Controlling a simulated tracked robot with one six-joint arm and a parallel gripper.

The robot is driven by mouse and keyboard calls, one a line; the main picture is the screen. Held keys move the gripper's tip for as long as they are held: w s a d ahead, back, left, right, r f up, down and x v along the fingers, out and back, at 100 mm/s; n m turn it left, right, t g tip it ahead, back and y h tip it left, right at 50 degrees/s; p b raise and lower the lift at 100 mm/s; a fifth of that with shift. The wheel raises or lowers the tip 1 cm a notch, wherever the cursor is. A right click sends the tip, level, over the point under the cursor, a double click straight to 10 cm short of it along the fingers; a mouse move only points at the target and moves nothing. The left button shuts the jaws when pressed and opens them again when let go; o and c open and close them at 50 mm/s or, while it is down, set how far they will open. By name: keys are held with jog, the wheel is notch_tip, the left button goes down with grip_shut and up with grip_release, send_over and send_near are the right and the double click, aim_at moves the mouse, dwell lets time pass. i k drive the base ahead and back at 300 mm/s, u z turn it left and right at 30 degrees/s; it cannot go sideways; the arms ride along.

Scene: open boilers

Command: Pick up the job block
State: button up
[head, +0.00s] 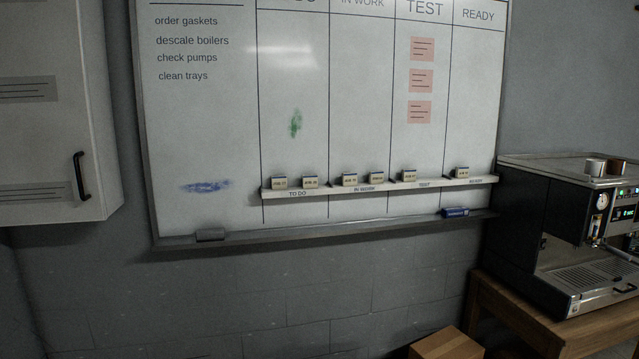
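Two blocks, a left one (279,183) and a right one (310,182), stand over the TO DO label. Two more, a left one (349,180) and a right one (376,178), stand over IN WORK. One block (409,176) stands over TEST and one (461,172) over READY. Their printed labels are too small to read surely. My gripper is not in view.
The whiteboard (205,130) hangs on a grey wall, with a lower tray holding an eraser (210,235) and a blue item (455,212). A cabinet (60,130) is at left. A coffee machine (570,235) stands on a wooden table (515,310) at right. A cardboard box (447,345) is below.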

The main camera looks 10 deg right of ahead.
aim_at(309, 181)
jog(key=k, duration=0.65)
jog(key=u, duration=0.25)
jog(key=i, duration=0.85)
jog(key=u, duration=0.4)
jog(key=i, duration=1.15)
jog(key=z, duration=0.1)
